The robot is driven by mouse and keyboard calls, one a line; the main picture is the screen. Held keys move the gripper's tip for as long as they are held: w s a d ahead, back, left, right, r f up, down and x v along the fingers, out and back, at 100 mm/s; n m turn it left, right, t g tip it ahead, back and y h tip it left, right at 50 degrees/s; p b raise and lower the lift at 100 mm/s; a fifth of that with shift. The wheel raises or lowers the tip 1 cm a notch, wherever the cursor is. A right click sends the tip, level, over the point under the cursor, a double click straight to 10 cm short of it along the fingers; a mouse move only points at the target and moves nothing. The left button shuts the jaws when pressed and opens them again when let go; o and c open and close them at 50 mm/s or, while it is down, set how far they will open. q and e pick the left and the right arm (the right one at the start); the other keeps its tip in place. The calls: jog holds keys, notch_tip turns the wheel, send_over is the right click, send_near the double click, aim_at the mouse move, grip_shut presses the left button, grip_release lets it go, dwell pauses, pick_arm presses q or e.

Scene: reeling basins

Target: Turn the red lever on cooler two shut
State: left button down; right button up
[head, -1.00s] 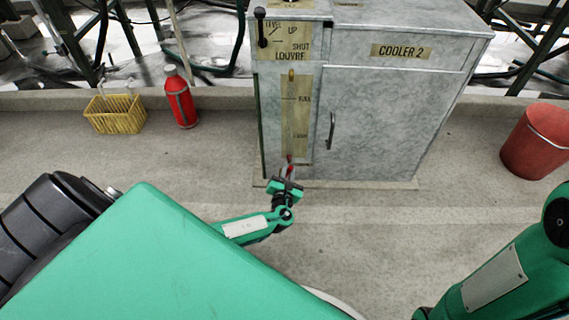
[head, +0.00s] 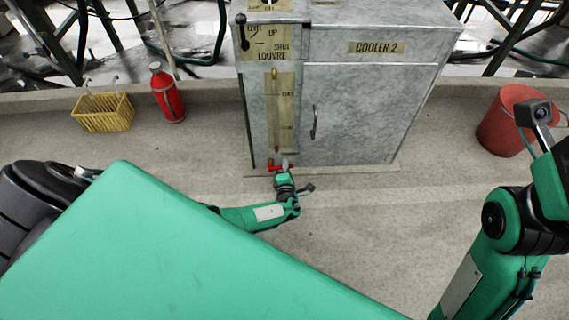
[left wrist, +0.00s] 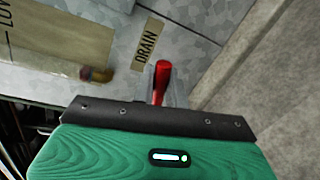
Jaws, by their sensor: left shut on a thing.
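The grey marbled cooler two (head: 375,105), labelled COOLER 2, stands at the top centre in the head view. Its red lever (head: 278,168) is low on the front, under the gauge strip, and lies sideways. My left gripper (head: 284,165) is at the lever and shut on it. In the left wrist view the red lever (left wrist: 161,80) runs down behind the dark edge of my gripper, beside the DRAIN label (left wrist: 147,43).
A yellow basket (head: 104,112) and a red bottle (head: 169,95) stand on the left by the kerb. A red bucket (head: 505,122) stands on the right. The black louvre lever (head: 242,32) is at the cooler's upper left.

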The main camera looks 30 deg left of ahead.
pick_arm(q)
jog(key=shift+d+f+m, duration=0.1)
jog(key=shift+f+m, duration=0.55)
jog(key=shift+m, duration=0.35)
jog(key=shift+f+m, duration=0.2)
jog(key=shift+m, duration=0.1)
jog(key=shift+y, duration=0.3)
jog(key=c, duration=1.5)
grip_release()
jog(key=shift+o, duration=0.2)
